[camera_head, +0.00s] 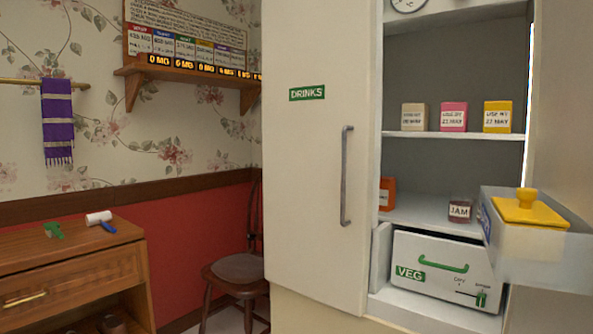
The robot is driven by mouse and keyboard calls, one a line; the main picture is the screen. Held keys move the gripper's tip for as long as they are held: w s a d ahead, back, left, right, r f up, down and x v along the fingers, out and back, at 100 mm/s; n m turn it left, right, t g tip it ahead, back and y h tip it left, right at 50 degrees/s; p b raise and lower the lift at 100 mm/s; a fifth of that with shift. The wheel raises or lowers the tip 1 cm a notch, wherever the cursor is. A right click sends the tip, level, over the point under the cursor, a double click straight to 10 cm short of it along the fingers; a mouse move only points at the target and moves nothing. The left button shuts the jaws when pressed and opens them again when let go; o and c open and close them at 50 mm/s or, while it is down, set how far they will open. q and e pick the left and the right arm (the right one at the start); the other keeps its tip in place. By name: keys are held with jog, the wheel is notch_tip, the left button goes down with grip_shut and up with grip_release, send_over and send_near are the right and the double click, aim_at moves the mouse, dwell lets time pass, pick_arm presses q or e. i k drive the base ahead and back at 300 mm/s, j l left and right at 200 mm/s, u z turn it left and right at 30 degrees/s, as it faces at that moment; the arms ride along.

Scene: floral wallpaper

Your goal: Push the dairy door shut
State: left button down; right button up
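No part labelled dairy can be read in this view. At the right a pale translucent bin (548,252) with a yellow knobbed lid (529,206) stands out in front of the shelves. A blue label on its left end is too oblique to read. It appears to be by the pale panel (566,110) at the right edge, which may be an open door; I cannot tell how they join. A white door marked DRINKS (307,200), with a grey vertical handle (346,176), stands left of the open shelves. Neither of my grippers is in view.
The open cabinet holds several small cartons (454,116), a jam jar (459,209) and a VEG drawer (446,268) with a green handle. A wooden chair (238,272) stands left of the cabinet. A wooden dresser (75,262) is at the lower left.

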aim_at(555, 298)
jog(key=l+z, duration=0.15)
jog(key=l, duration=0.75)
jog(key=i+l+z, duration=0.2)
jog(key=l, duration=0.7)
jog(key=k, duration=0.1)
